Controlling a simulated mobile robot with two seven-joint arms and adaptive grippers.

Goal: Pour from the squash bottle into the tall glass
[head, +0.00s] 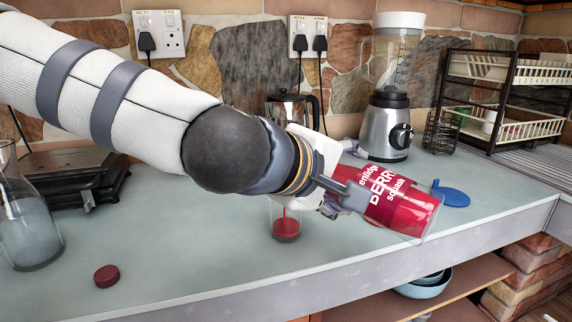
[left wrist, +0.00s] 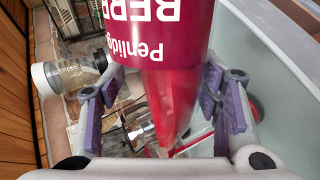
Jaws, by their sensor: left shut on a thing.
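The squash bottle (head: 405,208), with red contents and a "BERRY squash" label, is held tilted in my left gripper (head: 338,192). Its base points down right; its neck is hidden behind the gripper in the head view. In the left wrist view, the bottle (left wrist: 172,65) lies between the two purple-padded fingers of my left gripper (left wrist: 162,105). The tall glass (head: 286,228) stands upright on the counter below the gripper. A thin red stream runs down inside it to a shallow red layer; its upper part is hidden. My right gripper is not in view.
A dark red cap (head: 107,276) lies at the front left, near a glass carafe (head: 30,235). A black scale (head: 75,182), metal pot (head: 290,108), blender (head: 388,125), blue lid (head: 452,194) and dish rack (head: 515,95) stand around. The front counter is mostly clear.

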